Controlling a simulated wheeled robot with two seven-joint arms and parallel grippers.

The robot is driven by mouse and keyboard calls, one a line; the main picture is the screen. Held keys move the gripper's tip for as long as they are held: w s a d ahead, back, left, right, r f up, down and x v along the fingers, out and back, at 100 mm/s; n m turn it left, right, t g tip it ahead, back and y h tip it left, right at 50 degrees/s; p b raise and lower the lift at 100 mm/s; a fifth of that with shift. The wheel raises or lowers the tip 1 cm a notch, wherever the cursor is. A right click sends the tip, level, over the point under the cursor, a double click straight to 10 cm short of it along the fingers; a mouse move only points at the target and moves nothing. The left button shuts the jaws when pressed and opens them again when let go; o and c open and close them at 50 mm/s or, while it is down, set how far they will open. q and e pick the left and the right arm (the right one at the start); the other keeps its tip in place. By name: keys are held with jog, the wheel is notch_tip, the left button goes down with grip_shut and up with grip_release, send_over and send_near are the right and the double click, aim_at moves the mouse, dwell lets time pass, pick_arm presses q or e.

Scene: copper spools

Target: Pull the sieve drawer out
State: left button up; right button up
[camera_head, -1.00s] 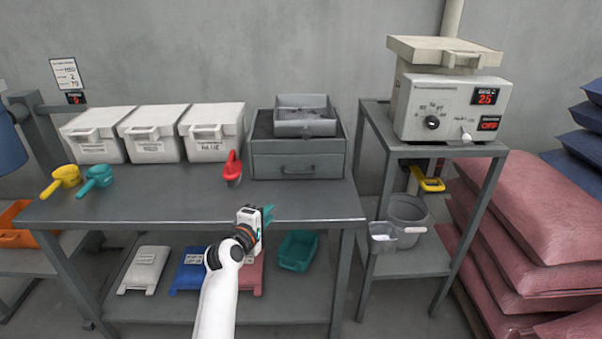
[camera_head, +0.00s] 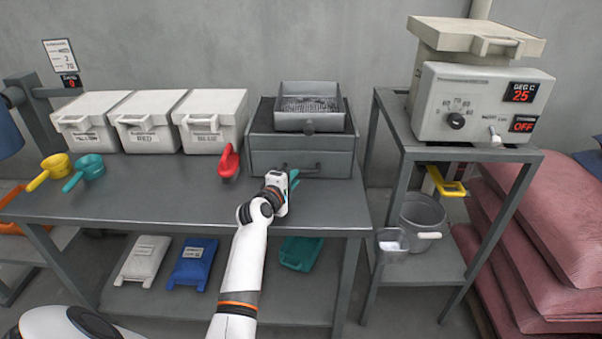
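A dark grey box (camera_head: 260,130) stands at the back right of the workbench. Its front holds a drawer (camera_head: 325,165) that looks closed, with a handle partly hidden behind my gripper. A grey tray (camera_head: 310,122) with a mesh-like bottom and a small front knob sits on top of the box. My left gripper (camera_head: 291,179) is just in front of the drawer front, near its handle. Its teal fingertips are small and partly covered by the gripper body, so I cannot tell their opening or any contact. My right gripper is out of view.
A red scoop (camera_head: 229,161) lies left of the box. White lidded bins (camera_head: 210,125), a yellow scoop (camera_head: 52,170) and a teal scoop (camera_head: 86,171) are further left. A heater unit (camera_head: 480,105) stands on the right-hand stand. The bench front (camera_head: 170,205) is clear.

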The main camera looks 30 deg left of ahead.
aim_at(301, 170)
pick_arm(q)
jog(key=x, duration=0.6)
jog(key=shift+f+b, duration=0.1)
jog(key=shift+b, duration=0.3)
grip_shut()
